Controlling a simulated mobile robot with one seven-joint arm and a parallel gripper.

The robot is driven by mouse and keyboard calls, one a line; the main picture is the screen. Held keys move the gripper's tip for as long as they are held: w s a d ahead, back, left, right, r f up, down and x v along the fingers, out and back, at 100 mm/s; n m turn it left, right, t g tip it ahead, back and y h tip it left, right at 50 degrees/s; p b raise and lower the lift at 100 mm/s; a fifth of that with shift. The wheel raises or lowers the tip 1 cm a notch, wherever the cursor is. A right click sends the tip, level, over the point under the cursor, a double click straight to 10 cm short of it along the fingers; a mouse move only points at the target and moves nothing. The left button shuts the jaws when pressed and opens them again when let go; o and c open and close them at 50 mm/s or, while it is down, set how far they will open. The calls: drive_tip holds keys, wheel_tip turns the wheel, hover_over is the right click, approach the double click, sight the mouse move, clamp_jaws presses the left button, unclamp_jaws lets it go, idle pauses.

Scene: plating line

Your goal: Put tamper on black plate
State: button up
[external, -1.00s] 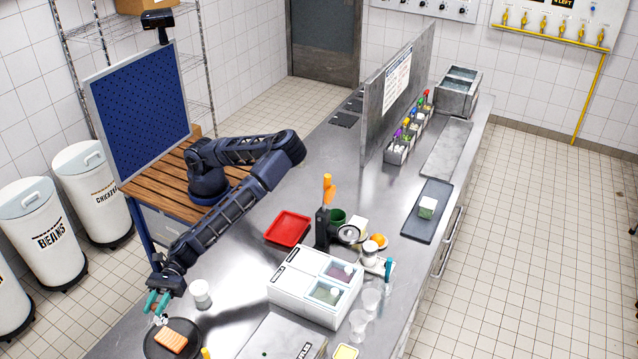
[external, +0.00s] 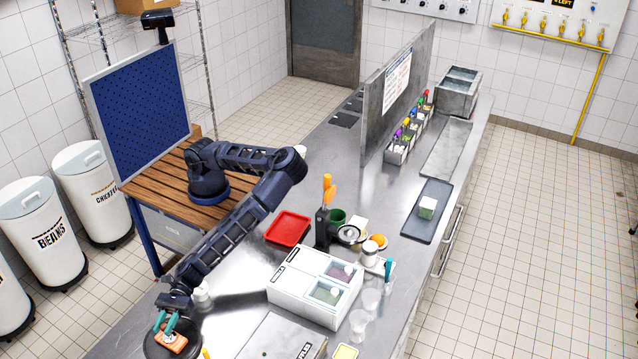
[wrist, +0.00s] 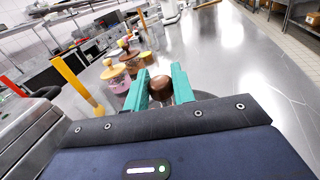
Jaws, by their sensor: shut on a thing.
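My gripper (external: 170,324) has teal fingers and is low over the black plate (external: 151,349) at the bottom left of the external view. In the wrist view my gripper (wrist: 160,88) is shut on the tamper (wrist: 161,87), whose round brown end shows between the fingers. In the external view the tamper is mostly hidden by the fingers. An orange block (external: 173,342) lies on the plate, right below the fingers. I cannot tell whether the tamper touches the block or the plate.
A white cup (external: 202,299) stands close beside my wrist, partly hidden. A red tray (external: 288,228) and a white two-lid container (external: 300,292) stand farther right. Lidded jars (wrist: 128,60) and a yellow post (wrist: 77,84) show in the wrist view. Bare steel counter lies between.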

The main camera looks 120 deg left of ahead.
drive_tip(key=o, duration=1)
drive_tip(key=shift+f, duration=0.1)
drive_tip(key=v, duration=1.2)
drive_tip(key=shift+s, duration=0.1)
